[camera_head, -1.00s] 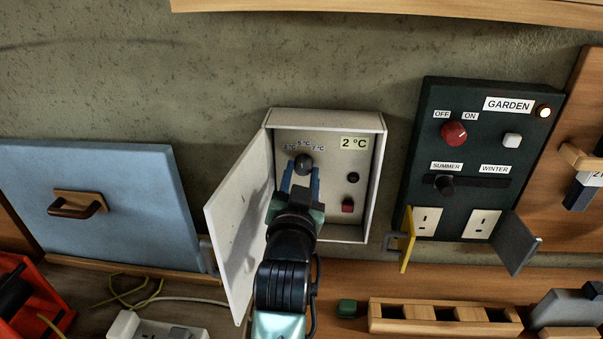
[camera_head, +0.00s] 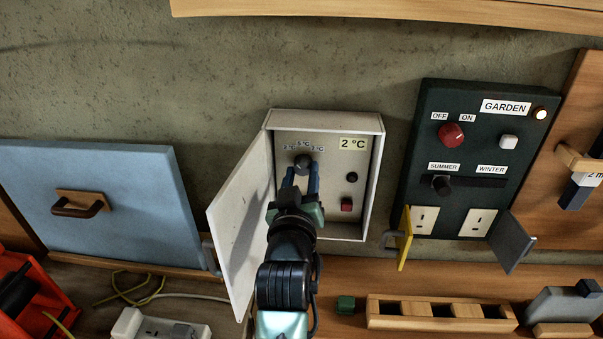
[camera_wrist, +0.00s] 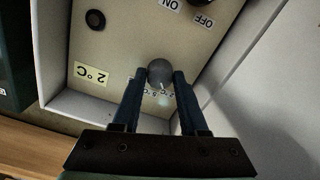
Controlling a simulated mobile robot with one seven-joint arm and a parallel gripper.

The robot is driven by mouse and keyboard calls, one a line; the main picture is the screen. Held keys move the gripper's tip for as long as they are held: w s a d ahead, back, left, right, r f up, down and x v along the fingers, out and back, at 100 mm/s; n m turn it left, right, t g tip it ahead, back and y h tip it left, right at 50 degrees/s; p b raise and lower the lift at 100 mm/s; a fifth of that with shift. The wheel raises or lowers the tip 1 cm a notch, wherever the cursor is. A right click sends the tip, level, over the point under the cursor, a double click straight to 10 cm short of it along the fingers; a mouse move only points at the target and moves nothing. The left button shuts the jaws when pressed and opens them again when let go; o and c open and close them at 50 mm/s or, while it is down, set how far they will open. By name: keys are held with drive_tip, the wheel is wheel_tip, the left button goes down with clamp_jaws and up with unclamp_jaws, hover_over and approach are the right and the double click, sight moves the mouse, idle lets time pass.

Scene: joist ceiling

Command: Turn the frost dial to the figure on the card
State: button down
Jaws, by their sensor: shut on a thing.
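The frost dial (camera_head: 303,161) is a dark round knob inside an open pale box (camera_head: 375,180). Small temperature labels arc above it; the middle one reads 5 °C, the side ones are hard to read. The card (camera_head: 353,144), pale yellow, reads 2 °C at the box's upper right. My gripper (camera_head: 303,172) is shut on the dial, one blue finger on each side. The wrist view shows the gripper (camera_wrist: 161,76) around the dial (camera_wrist: 160,70), and the card (camera_wrist: 91,73) to its left. The fingers and labels hide the dial's pointer or leave it unclear.
The box's door (camera_head: 241,220) stands open just left of my arm. A black knob (camera_head: 352,177) and a red switch (camera_head: 347,204) sit right of the dial. A dark garden panel (camera_head: 468,140) is further right, a blue panel (camera_head: 100,235) left.

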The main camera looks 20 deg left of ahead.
idle(0.4)
drive_tip(key=shift+c, duration=2.2)
unclamp_jaws()
drive_tip(key=b+v, duration=0.1)
drive_tip(key=v, duration=1.2)
drive_tip(key=d+r+m+t+h+p, duration=0.1)
drive_tip(key=d+r+m+t+p, duration=0.2)
drive_tip(key=r, duration=1)
drive_tip(key=d+r+m+t+h+p, duration=0.15)
drive_tip(key=d+r, duration=0.45)
drive_tip(key=r, duration=0.7)
drive_tip(key=s+d+r+m+t+h+p, duration=0.1)
drive_tip(key=s+d+r+t, duration=0.1)
drive_tip(key=r, duration=0.6)
drive_tip(key=s+d+r+m+t+h+p, duration=0.1)
drive_tip(key=s+d+r+t, duration=0.2)
drive_tip(key=s+r, duration=0.3)
wheel_tip(320, 180, up, 3)
drive_tip(key=shift+s+d+f, duration=0.1)
drive_tip(key=shift+s+d, duration=0.2)
drive_tip(key=shift+d, duration=0.3)
